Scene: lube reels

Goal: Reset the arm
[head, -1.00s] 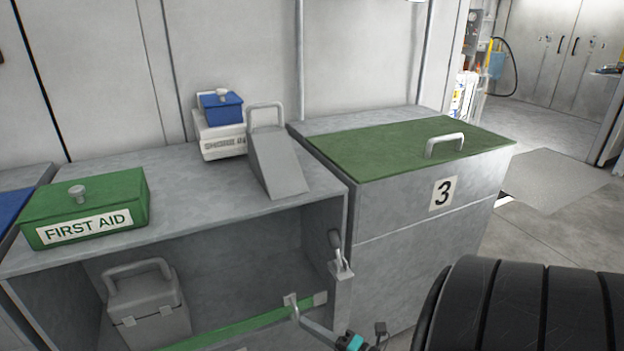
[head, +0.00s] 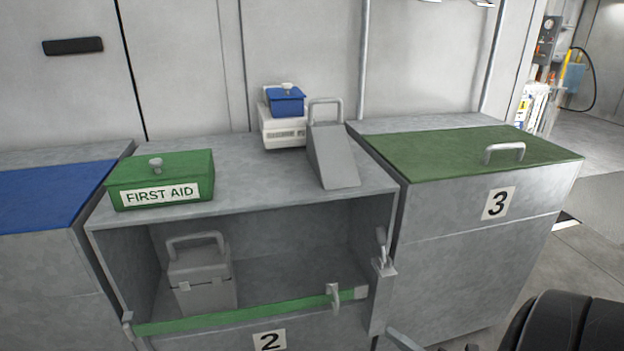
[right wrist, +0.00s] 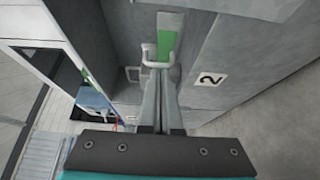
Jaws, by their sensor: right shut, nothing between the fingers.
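My right gripper shows at the bottom edge of the head view (head: 404,341), mostly cut off. In the right wrist view its fingers (right wrist: 160,80) lie together with nothing between them. The fingertips point toward the green strip (right wrist: 167,38) and a grey handle (right wrist: 150,54) on cabinet 2; I cannot tell whether they touch. In the head view the handle (head: 333,297) is at the right part of the green strip (head: 240,316), clear of the gripper. My left gripper is not in view.
Cabinet 2 (head: 380,300) is open-fronted with a grey case (head: 203,280) inside. On top are a green first aid box (head: 160,180), a blue-lidded white box (head: 285,105) and a grey wedge (head: 333,160). Cabinet 3 (head: 460,270) stands right. Black tyre-like rolls (head: 570,325) are bottom right.

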